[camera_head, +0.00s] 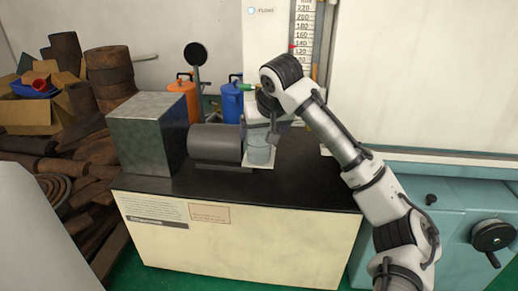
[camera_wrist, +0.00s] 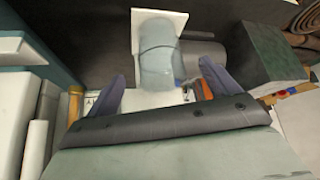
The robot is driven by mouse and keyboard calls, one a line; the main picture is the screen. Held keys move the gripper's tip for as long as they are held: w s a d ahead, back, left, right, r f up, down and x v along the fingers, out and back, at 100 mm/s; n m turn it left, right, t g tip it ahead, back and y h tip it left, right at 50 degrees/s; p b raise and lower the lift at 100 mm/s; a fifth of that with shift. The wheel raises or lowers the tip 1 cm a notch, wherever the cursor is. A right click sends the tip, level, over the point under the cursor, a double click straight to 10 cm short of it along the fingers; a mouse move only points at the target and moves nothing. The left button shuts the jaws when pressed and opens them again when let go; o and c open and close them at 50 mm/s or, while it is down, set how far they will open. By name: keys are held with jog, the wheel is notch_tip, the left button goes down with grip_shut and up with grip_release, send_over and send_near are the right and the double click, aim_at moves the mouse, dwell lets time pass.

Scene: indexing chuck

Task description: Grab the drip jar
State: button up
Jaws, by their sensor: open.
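The drip jar (camera_head: 260,153) is a clear, bluish glass cylinder on a small white square plate (camera_head: 249,166) on the black bench top. In the wrist view the jar (camera_wrist: 156,52) lies between the two dark fingers of my gripper (camera_wrist: 161,72), with space on both sides of it. My gripper (camera_head: 272,136) is open and empty, above and close around the jar in the head view. It hides part of the jar there. I cannot tell whether a finger touches the glass.
A dark grey cylinder (camera_head: 214,143) lies just left of the jar, with a metal block (camera_head: 147,132) further left. Orange (camera_head: 185,98) and blue (camera_head: 232,103) canisters and a white panel with a scale (camera_head: 303,30) stand behind. The front right bench top (camera_head: 305,185) is clear.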

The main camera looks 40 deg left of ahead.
aim_at(260, 144)
jog(key=b+x, duration=0.1)
jog(key=x, duration=0.6)
jog(key=shift+w+a+f, duration=0.1)
jog(key=shift+f, duration=0.2)
jog(key=c, duration=1.1)
jog(key=shift+r, duration=0.1)
